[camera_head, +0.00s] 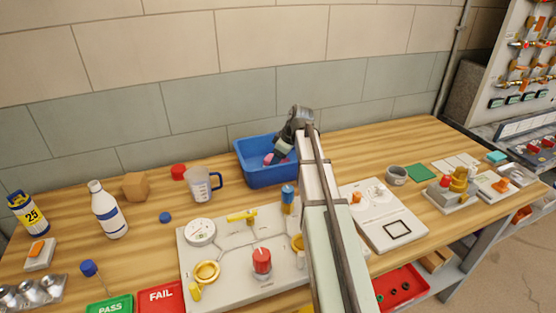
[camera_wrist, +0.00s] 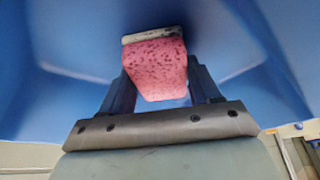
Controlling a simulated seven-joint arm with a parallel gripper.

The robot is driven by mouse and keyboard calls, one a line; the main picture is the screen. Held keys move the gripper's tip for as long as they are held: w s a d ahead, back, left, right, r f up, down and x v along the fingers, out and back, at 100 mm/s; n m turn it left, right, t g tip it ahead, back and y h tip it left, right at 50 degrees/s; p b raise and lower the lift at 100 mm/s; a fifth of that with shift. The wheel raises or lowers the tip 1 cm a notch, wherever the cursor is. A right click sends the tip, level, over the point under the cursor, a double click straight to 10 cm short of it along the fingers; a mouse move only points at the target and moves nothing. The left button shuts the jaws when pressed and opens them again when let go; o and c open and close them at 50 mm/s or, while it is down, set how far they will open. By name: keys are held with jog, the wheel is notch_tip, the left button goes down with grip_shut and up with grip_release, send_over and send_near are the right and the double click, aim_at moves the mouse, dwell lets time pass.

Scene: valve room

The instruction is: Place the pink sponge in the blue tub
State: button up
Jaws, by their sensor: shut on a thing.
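The blue tub (camera_head: 262,178) stands at the back of the wooden table, near the wall. My gripper (camera_head: 276,155) reaches down into the tub from above. In the wrist view, my gripper (camera_wrist: 158,88) is shut on the pink sponge (camera_wrist: 156,68), which has dark specks and a pale grey layer on one side. The tub's blue inner walls (camera_wrist: 60,40) surround the sponge in that view. The sponge (camera_head: 268,159) shows as a small pink patch inside the tub in the head view. I cannot tell whether it touches the tub's floor.
A valve board (camera_head: 230,270) lies in front.

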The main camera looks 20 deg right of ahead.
jog(key=o, duration=1)
jog(key=shift+f, duration=0.1)
jog(key=v, duration=1.2)
